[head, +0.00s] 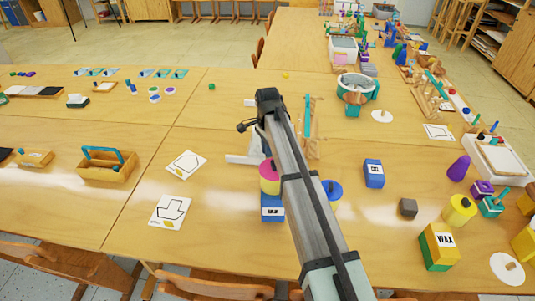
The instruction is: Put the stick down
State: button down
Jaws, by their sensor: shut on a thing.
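My arm reaches from the bottom edge up to the middle of the table (225,105), ending in a dark joint. The fingers of my gripper are hidden behind or below the arm, so what they hold does not show. No loose stick can be made out for certain. A teal upright bar (307,117) shows just right of the arm's end, against a wooden frame (314,140). I cannot tell whether the bar is part of that frame.
A labelled blue block (374,173) and a dark cube (408,207) lie to the right. Drawn cards (171,211) lie left, with bare wood around them.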

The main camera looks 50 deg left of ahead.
jog(key=shift+f, duration=1.15)
jog(key=shift+f, duration=0.15)
jog(key=c, duration=1.1)
grip_release()
jog(key=shift+c, duration=0.2)
notch_tip(320, 180, up, 12)
jog(key=shift+r, duration=0.2)
